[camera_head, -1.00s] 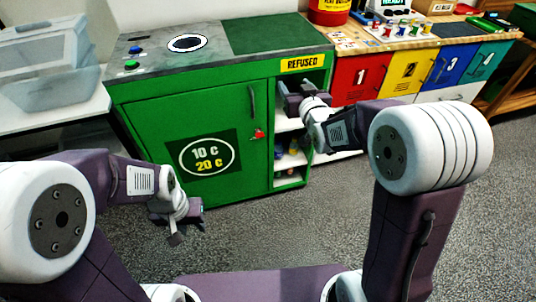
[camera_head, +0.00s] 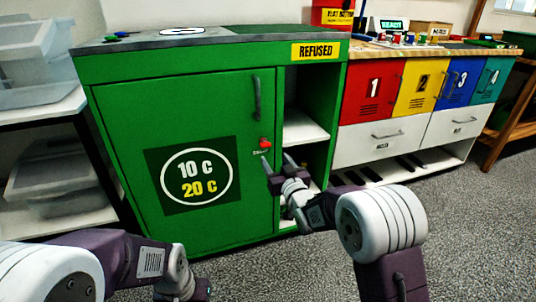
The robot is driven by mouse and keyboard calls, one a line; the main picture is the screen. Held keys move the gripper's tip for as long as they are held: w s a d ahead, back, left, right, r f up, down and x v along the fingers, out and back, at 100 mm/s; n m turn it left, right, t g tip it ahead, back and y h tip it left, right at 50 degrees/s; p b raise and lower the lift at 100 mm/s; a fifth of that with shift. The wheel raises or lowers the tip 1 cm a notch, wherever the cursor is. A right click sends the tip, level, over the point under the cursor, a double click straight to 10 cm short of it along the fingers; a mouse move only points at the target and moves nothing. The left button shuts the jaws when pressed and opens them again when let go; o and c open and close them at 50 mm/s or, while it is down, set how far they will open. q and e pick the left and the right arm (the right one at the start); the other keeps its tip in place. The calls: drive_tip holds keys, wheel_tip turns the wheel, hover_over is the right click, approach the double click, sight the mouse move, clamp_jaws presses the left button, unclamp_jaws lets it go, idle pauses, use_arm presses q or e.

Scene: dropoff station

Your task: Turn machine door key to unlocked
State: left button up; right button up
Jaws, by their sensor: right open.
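The green machine door (camera_head: 120,125) faces me and is closed, with a dark vertical handle (camera_head: 257,98) near its right edge. The small red key (camera_head: 265,143) sits below the handle, with a small label under it that I cannot read. My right gripper (camera_head: 276,162) is open and empty, its fingers pointing up just below and right of the key, apart from it as far as I can tell. My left gripper (camera_head: 200,290) is low at the bottom edge, partly cut off, and its fingers cannot be made out.
Open shelves (camera_head: 303,128) under the yellow REFUSED sign (camera_head: 315,50) lie right of the door. Numbered coloured doors (camera_head: 374,88) and white drawers (camera_head: 382,138) stand further right. Clear plastic bins (camera_head: 55,175) are on the left rack. The grey floor (camera_head: 450,230) is clear.

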sight(267, 146)
drive_tip(key=b+x, duration=0.3)
drive_tip(key=x, duration=0.5)
clamp_jaws()
